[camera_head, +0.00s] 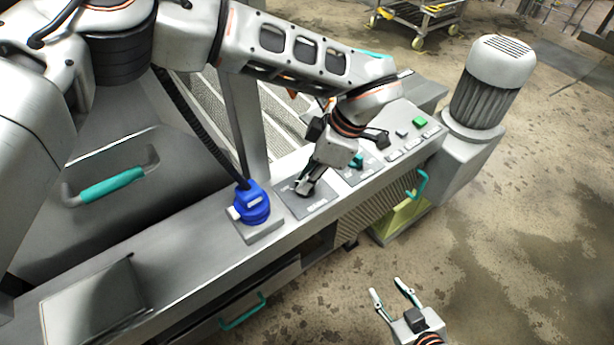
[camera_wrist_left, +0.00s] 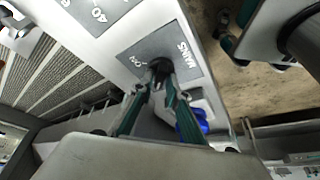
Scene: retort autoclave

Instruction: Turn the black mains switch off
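The black mains switch (camera_wrist_left: 160,68) sits on a grey plate (camera_wrist_left: 188,58) marked "MAINS" and "ON" in the left wrist view. My left gripper (camera_wrist_left: 161,80) has its two fingers close together at either side of the switch, seemingly shut on it. In the head view, my left gripper (camera_head: 305,186) reaches down to the same plate (camera_head: 318,206) on the sloped control panel and mostly hides the switch. The exact turn of the switch is hard to read. My right gripper (camera_head: 393,291) is open and empty over the floor, away from the panel.
A blue fitting (camera_head: 251,203) with a cable stands left of the mains plate. A teal knob (camera_head: 357,161) and a green button (camera_head: 420,121) are further right on the panel. A motor (camera_head: 489,80) stands beyond its right end. The floor around my right gripper is clear.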

